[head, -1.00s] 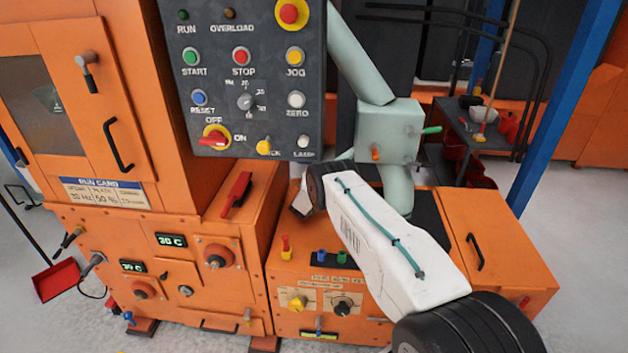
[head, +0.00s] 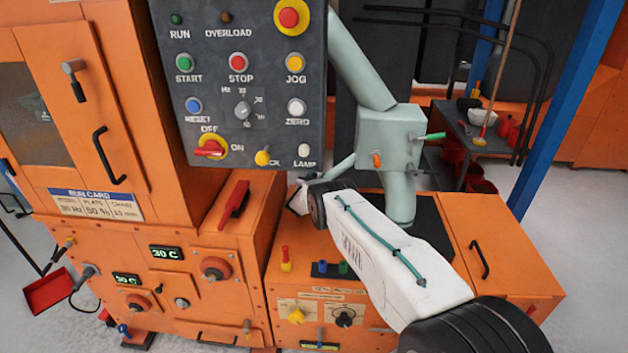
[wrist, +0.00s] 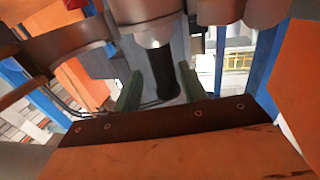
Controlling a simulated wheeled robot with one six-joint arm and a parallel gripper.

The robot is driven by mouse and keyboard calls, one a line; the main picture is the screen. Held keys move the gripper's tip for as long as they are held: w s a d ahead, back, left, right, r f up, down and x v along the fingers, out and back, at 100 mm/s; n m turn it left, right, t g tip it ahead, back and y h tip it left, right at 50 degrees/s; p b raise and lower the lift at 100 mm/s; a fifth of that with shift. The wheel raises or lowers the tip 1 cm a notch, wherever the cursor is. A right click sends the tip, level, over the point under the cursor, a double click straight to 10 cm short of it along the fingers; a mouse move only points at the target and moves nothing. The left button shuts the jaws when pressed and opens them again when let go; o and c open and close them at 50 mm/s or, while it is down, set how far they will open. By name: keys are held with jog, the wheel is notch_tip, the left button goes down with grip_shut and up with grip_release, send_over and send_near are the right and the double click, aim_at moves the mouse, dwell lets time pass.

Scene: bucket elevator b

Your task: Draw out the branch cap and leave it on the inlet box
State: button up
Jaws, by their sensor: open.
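A pale green box (head: 390,138) with an orange and a green handle stands on the inlet box (head: 505,240), an orange box with a dark top plate. A short pale green branch (head: 341,170) slopes down left from it, behind my wrist. My gripper (head: 298,201) is near the branch's lower end, mostly hidden by my white arm. I cannot make out the branch cap in the head view. In the wrist view, a dark cylinder (wrist: 162,75) stands between two green strips that may be my fingers. I cannot tell whether it is the cap. I see no grip on anything.
A dark control panel (head: 240,85) hangs close on the left, above a red lever (head: 234,203). An orange cabinet (head: 100,110) fills the left side. A blue post (head: 565,105) and a grey trolley (head: 480,135) stand behind on the right.

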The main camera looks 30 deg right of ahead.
jog(key=shift+w+a, duration=0.1)
jog(key=shift+a, duration=0.1)
jog(key=shift+a, duration=0.1)
jog(key=shift+c, duration=0.9)
jog(key=shift+w+a, duration=0.1)
grip_shut()
jog(key=shift+r, duration=0.7)
